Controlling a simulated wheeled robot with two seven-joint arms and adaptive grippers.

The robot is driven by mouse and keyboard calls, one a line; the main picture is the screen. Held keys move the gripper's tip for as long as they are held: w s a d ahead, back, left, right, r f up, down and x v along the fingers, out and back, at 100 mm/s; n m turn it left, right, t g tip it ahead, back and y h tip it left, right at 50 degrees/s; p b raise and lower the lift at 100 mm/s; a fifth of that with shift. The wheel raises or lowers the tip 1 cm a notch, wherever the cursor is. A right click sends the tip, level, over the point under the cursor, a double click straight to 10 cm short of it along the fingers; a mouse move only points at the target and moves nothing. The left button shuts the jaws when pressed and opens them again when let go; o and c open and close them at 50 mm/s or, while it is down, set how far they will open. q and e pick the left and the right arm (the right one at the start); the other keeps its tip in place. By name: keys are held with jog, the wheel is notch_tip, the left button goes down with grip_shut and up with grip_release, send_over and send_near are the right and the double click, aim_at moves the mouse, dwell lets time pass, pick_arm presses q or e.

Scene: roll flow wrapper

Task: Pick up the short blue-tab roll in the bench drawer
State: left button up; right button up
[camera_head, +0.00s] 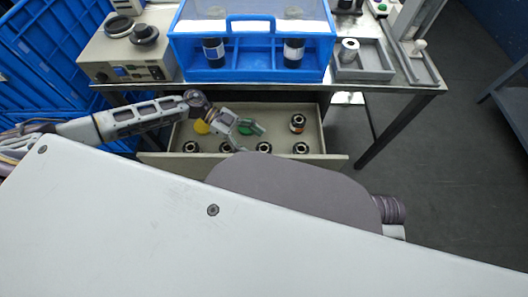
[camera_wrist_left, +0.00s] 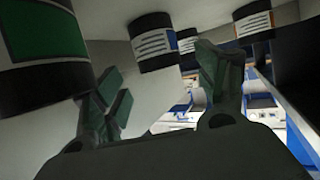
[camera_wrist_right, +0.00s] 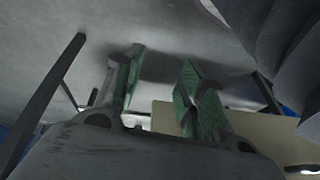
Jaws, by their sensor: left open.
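The open bench drawer (camera_head: 335,158) holds several dark rolls, one at the right (camera_head: 297,124) and a front row including one at the far right (camera_head: 300,148). My left gripper (camera_head: 250,127) is open, low over the drawer's middle. In the left wrist view its spread fingers (camera_wrist_left: 160,95) have no roll clearly between them. A dark roll with a white, blue-edged label (camera_wrist_left: 155,43) is beyond them; a green-labelled roll (camera_wrist_left: 40,40) is close at left. I cannot tell which roll is short. My right gripper (camera_wrist_right: 160,62) is open and empty, apart from the drawer.
A blue-framed clear case (camera_head: 250,72) with dark rolls stands on the bench above the drawer. A beige instrument box (camera_head: 125,68) is left of it and a grey tray (camera_head: 368,65) right. Blue crates (camera_head: 45,50) stand at far left.

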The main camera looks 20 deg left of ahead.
aim_at(261, 147)
pick_arm(q)
jog(key=shift+d+f, duration=0.1)
jog(key=shift+d, duration=0.25)
jog(key=b+x, duration=0.1)
jog(key=x, duration=0.2)
jog(key=shift+s+d+f, duration=0.1)
jog(key=shift+d+f, duration=0.05)
jog(key=shift+d, duration=0.1)
jog(key=shift+d+f, duration=0.1)
jog(key=shift+d, duration=0.25)
pick_arm(e)
jog(key=shift+w+a+f+t+y, duration=0.2)
jog(key=shift+w+a+f, duration=0.1)
jog(key=shift+f, duration=0.35)
jog(key=shift+w+a+f+t+y, duration=0.1)
jog(key=shift+w+a+f+t, duration=0.15)
jog(key=shift+f, duration=0.35)
jog(key=shift+d, duration=0.1)
pick_arm(q)
jog(key=c, duration=1.1)
jog(key=shift+c, duration=0.5)
pick_arm(e)
jog(key=shift+r, duration=0.1)
